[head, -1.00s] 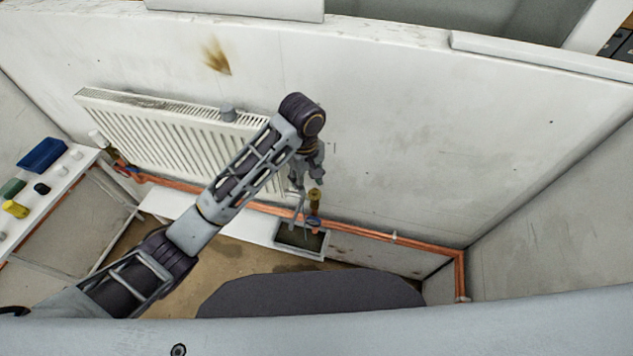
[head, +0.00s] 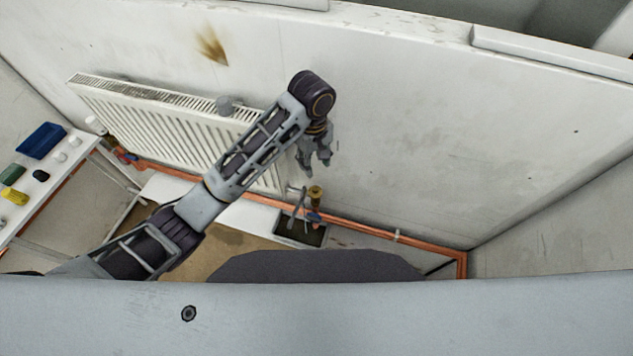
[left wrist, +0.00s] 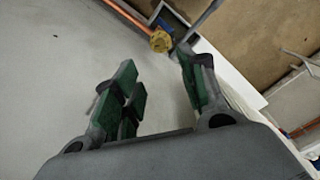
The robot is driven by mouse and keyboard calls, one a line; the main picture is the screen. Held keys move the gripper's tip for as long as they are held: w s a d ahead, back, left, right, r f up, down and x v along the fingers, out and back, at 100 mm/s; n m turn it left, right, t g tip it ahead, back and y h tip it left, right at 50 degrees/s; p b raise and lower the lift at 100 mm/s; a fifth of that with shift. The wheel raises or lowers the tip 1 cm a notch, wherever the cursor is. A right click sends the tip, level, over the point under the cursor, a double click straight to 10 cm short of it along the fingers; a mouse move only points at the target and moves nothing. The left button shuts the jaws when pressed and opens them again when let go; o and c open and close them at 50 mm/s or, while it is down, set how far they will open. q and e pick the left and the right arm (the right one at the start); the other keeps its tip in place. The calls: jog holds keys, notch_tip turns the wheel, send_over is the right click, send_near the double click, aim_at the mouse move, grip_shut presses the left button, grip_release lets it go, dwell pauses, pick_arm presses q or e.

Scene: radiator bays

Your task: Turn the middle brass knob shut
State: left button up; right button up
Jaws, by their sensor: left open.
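A brass knob (head: 316,192) stands on the copper pipework at the right lower end of the radiator, with blue on the valve below it. The knob also shows at the top of the left wrist view (left wrist: 160,41). My left gripper (head: 317,166) is open and empty, apart from the knob and just above it in the head view. In the left wrist view its green-padded fingers (left wrist: 157,72) are spread, with the knob beyond them. I cannot tell from these views whether this is the middle knob, or how far it is turned. My right gripper is not in view.
The white radiator (head: 165,125) hangs on the wall left of the knob. A dark tray (head: 288,238) lies below it. Copper pipe (head: 365,229) runs along the wall. A white shelf (head: 62,180) with small items is at the left. The wall to the right is clear.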

pick_arm(q)
jog(key=shift+f, duration=0.2)
dwell(0.5)
jog(key=b, duration=0.1)
send_over(315, 188)
jog(key=shift+s+f, duration=0.1)
jog(key=shift+f, duration=2.55)
jog(key=shift+f+p, duration=0.5)
jog(key=shift+f, duration=3.55)
grip_shut()
